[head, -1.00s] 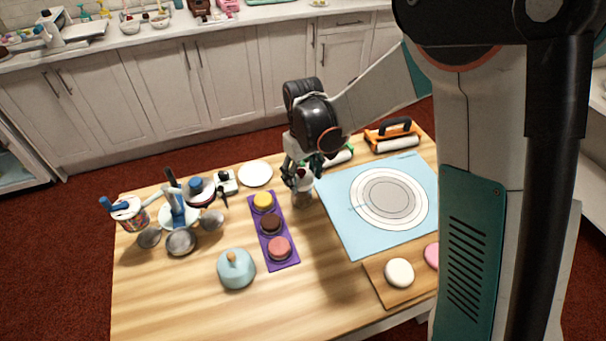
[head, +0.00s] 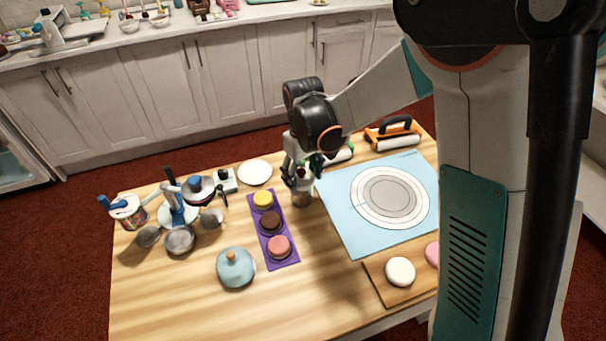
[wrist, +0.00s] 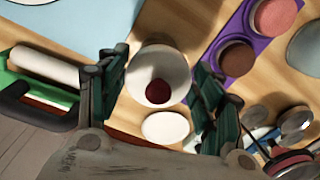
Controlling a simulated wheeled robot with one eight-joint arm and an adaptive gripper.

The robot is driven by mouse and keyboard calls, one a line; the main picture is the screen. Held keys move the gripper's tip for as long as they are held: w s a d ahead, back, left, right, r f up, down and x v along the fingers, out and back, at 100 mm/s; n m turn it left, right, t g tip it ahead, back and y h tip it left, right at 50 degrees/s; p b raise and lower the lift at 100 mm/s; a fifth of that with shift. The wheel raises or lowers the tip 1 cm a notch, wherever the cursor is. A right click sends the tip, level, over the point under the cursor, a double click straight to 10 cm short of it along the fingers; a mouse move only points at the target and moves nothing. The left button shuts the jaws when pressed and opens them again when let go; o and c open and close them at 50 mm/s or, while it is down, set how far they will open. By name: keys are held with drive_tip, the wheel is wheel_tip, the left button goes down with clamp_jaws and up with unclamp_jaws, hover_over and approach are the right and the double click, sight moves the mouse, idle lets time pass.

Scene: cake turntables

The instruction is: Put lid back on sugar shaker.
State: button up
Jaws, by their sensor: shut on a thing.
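The sugar shaker (head: 300,199) is a small greyish upright container between the purple mat and the blue turning mat. My gripper (head: 299,182) is directly over its top, pointing down. In the wrist view a round pale piece with a dark red centre (wrist: 158,84), which looks like the lid on the shaker, lies between the two green-black fingers of my gripper (wrist: 160,82). The fingers are closed in on it from both sides. The fingers and wrist hide the join, so I cannot tell whether the lid is seated or just above the rim.
A white plate (head: 255,173) is behind left. The purple mat (head: 289,262) with several small cakes is just left. The blue mat (head: 337,228) is right, and an orange-handled tool (head: 393,133) is behind. A teal lidded pot (head: 236,269) stands front left, with free wood around it.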

drive_tip(key=o, duration=0.9)
drive_tip(key=shift+c, duration=0.2)
drive_tip(key=o, duration=0.4)
drive_tip(key=shift+r, duration=0.15)
drive_tip(key=shift+r+p, duration=0.3)
drive_tip(key=shift+r, duration=0.05)
drive_tip(key=shift+r+p, duration=1.95)
drive_tip(key=shift+r, duration=1.05)
